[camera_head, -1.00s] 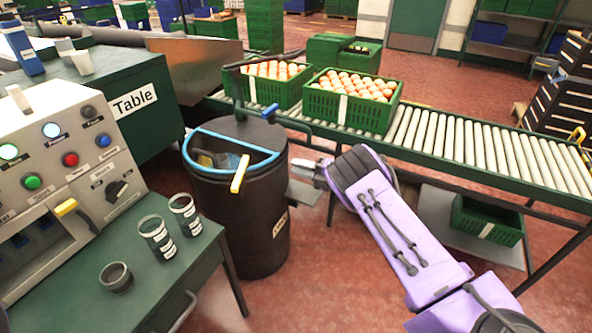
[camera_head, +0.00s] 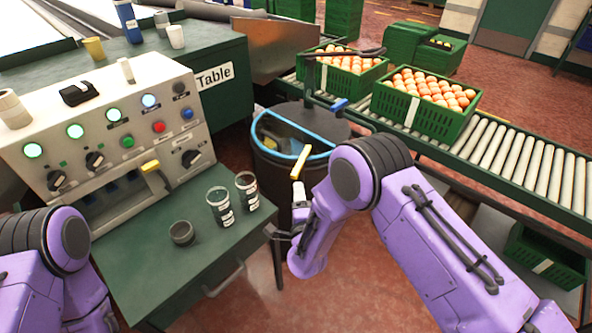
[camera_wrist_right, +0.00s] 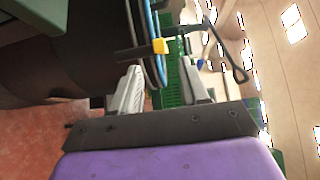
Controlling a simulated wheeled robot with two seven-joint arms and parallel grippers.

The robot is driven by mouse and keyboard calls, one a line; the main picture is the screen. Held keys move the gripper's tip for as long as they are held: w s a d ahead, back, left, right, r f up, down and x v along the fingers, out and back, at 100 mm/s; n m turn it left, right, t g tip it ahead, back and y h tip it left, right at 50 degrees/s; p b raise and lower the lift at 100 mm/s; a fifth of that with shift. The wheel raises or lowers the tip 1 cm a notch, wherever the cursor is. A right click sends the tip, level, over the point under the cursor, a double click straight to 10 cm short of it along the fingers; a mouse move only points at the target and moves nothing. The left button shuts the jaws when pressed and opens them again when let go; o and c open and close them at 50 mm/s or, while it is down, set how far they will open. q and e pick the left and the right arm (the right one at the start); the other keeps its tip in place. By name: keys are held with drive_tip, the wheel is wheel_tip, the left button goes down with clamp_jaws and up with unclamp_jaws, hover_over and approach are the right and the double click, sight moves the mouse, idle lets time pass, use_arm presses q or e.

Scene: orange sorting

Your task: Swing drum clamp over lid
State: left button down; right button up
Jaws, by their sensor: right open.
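The black drum (camera_head: 272,185) stands between the table and the conveyor. A blue rim (camera_head: 262,142) edges its half-open top, beside the dark lid part (camera_head: 328,128). A lever with a yellow grip (camera_head: 300,162) sticks out at the front. A black clamp bar (camera_head: 345,53) on a post (camera_head: 309,80) stands over the back of the drum, with a blue tab (camera_head: 338,104) near it. My right gripper (camera_head: 287,215) is open in front of the drum, below the yellow grip. In the right wrist view, the yellow grip (camera_wrist_right: 160,46) shows beyond the open, empty fingers (camera_wrist_right: 163,88). My left arm is lower left, its gripper out of view.
The green table (camera_head: 150,235) at left carries a control panel (camera_head: 100,125) and several cups. The conveyor (camera_head: 500,160) behind holds two green crates (camera_head: 430,118) of round orange items. Open red floor lies in front of the drum.

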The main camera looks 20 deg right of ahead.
sight(296, 170)
drive_tip(key=w, duration=0.3)
drive_tip(key=w+d, duration=0.1)
drive_tip(key=w, duration=0.6)
drive_tip(key=shift+d, duration=0.35)
clamp_jaws()
drive_tip(key=shift+d, duration=0.1)
